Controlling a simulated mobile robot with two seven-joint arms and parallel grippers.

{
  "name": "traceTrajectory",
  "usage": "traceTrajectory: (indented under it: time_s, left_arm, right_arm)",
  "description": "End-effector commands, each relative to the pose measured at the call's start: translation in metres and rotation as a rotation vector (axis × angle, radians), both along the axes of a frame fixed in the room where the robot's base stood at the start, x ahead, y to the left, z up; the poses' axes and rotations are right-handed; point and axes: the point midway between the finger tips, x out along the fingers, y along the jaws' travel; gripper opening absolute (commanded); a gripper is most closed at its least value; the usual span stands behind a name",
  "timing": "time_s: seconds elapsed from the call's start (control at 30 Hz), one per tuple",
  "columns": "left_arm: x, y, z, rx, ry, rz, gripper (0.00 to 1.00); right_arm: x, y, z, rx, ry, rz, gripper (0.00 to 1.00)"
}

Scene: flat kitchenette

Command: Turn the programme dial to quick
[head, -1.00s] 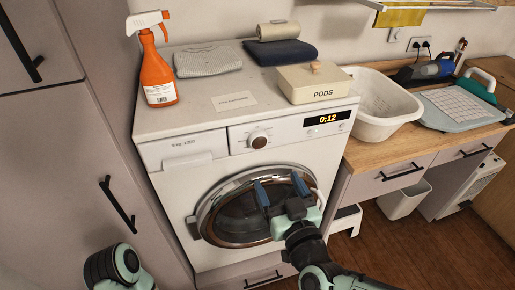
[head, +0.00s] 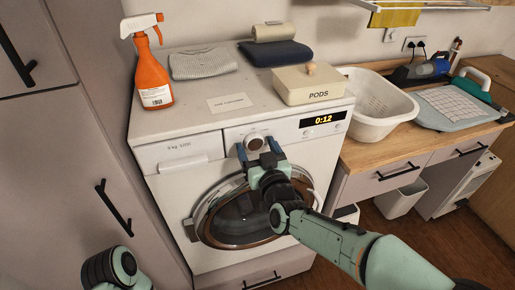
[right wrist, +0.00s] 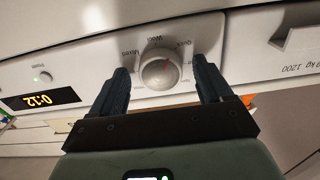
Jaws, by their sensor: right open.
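The programme dial (head: 256,142) is a round knob on the front panel of the white washing machine (head: 160,185). In the right wrist view the dial (right wrist: 160,71) appears upside down, with Mixed, Wool and Quick labels around it. A small red mark shows on its face towards the Wool and Quick side; I cannot tell exactly which label it points at. My right gripper (head: 257,151) is open, with one finger on each side of the dial. In the right wrist view gaps show between the fingers and the knob. My left gripper is out of view; only part of my left arm shows.
The display (head: 323,118) reads 0:12. On the machine top are an orange spray bottle (head: 154,80), a PODS box (head: 312,88), a card (head: 231,103) and folded cloths (head: 203,64). A white basin (head: 378,105) stands on the counter to the right. The round door is below the dial.

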Motion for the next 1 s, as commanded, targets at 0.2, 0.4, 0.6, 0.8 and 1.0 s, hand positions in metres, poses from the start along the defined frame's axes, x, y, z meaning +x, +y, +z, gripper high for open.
traceTrajectory:
  time_s: [0.2,0.4,0.6,0.8,1.0]
  left_arm:
    - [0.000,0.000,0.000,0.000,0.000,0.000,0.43]
    - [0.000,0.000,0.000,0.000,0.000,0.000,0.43]
    - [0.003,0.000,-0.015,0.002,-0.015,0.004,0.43]
    - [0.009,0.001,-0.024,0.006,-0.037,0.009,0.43]
    - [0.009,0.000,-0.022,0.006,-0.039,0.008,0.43]
  right_arm:
    - [0.000,0.000,0.000,0.000,0.000,0.000,0.62]
    - [0.000,0.000,0.000,0.000,-0.001,0.000,0.23]
    - [0.000,-0.001,-0.003,0.115,0.033,-0.003,0.23]
    - [0.000,0.000,-0.002,0.255,0.081,-0.002,0.23]
    - [-0.001,0.001,0.000,0.264,0.085,-0.001,0.23]
